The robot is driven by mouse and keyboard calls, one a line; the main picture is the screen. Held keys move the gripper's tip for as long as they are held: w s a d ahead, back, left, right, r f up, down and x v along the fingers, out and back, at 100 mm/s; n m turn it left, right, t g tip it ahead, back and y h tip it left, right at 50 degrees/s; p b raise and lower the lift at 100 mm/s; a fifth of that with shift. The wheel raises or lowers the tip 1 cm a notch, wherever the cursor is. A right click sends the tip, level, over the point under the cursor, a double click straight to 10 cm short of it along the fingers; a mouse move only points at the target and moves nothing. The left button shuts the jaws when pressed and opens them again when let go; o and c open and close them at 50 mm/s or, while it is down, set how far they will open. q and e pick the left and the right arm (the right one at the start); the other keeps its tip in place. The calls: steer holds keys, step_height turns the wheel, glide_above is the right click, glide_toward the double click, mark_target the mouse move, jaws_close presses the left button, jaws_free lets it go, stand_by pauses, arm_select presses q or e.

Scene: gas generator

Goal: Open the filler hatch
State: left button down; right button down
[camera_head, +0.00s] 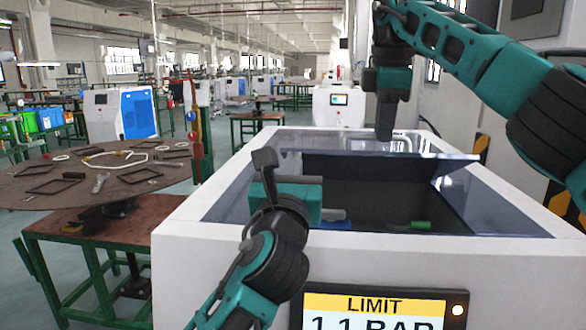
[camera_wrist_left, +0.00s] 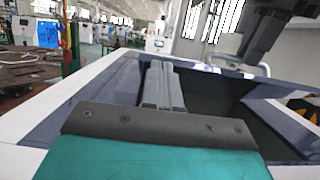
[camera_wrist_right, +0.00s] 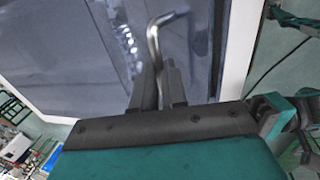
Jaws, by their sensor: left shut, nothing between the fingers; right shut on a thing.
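The white machine (camera_head: 215,245) has a bluish see-through top with a dark opening in it. A see-through panel (camera_head: 345,143), which looks like the filler hatch, lies behind the opening; its exact tilt is hard to tell. A bent metal handle (camera_head: 405,138) is at the panel's far side; it also shows in the right wrist view (camera_wrist_right: 154,42). My right gripper (camera_head: 385,134) is shut on the handle, its fingers (camera_wrist_right: 158,88) around the rod. My left gripper (camera_head: 264,160) is shut and empty, above the machine's front left part; its fingers (camera_wrist_left: 162,85) point forward.
A green item (camera_head: 421,225) and a blue item (camera_head: 333,225) show in the dark opening. A display reading LIMIT (camera_head: 375,306) is on the machine's front. A round brown table (camera_head: 60,185) with frames and a hose stands at left.

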arm_select(q)
steer(key=shift+w+r, duration=0.25)
steer(key=shift+r, duration=0.3)
arm_select(e)
steer(key=shift+w+d+f, duration=0.15)
steer(key=shift+f, duration=0.15)
steer(key=c, duration=1.5)
jaws_free()
steer(key=shift+w, duration=0.15)
steer(key=shift+o, duration=0.7)
steer(key=shift+w+f, duration=0.15)
arm_select(q)
steer(key=shift+w+f, duration=0.3)
steer(key=shift+w, duration=0.1)
arm_select(e)
steer(key=shift+o, duration=1)
